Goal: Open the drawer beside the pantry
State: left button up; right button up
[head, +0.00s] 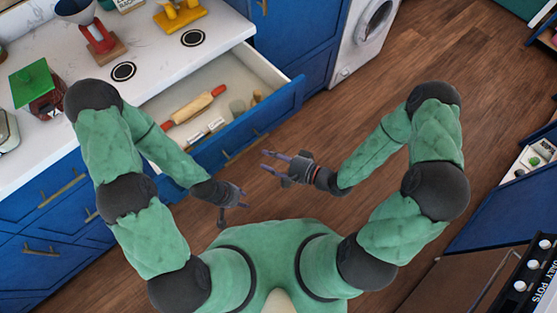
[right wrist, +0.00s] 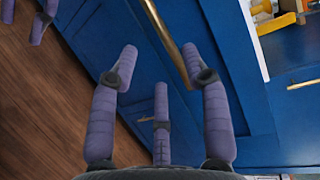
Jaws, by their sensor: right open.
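The blue drawer (head: 285,108) stands pulled out from under the white counter, beside a tall blue cabinet (head: 298,38). Its brass handle (head: 246,147) is on the front panel. In the right wrist view the handle (right wrist: 168,42) runs just beyond the fingertips, in line with the space between them. My right gripper (head: 270,166) is open and empty, just off the drawer front; its spread purple fingers show in the right wrist view (right wrist: 160,68). My left gripper (head: 236,206) is lower, apart from the drawer, with its fingers apart and empty.
The drawer holds a rolling pin (head: 195,105) and small items. A white washer (head: 365,35) is at the back. Wooden floor (head: 330,110) is clear.

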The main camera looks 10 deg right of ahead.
jog(key=shift+v, duration=1.35)
jog(key=shift+w+f, duration=0.1)
jog(key=s+d+f+n+g+h, duration=0.1)
jog(key=d+f+n+g+h, duration=0.3)
jog(key=f+h, duration=0.6)
jog(key=s+f+n+g, duration=0.1)
jog(key=s+f+g, duration=0.3)
jog(key=s, duration=0.2)
jog(key=shift+d+f+y, duration=0.25)
jog(key=shift+d+y, duration=0.05)
jog(key=shift+d, duration=0.15)
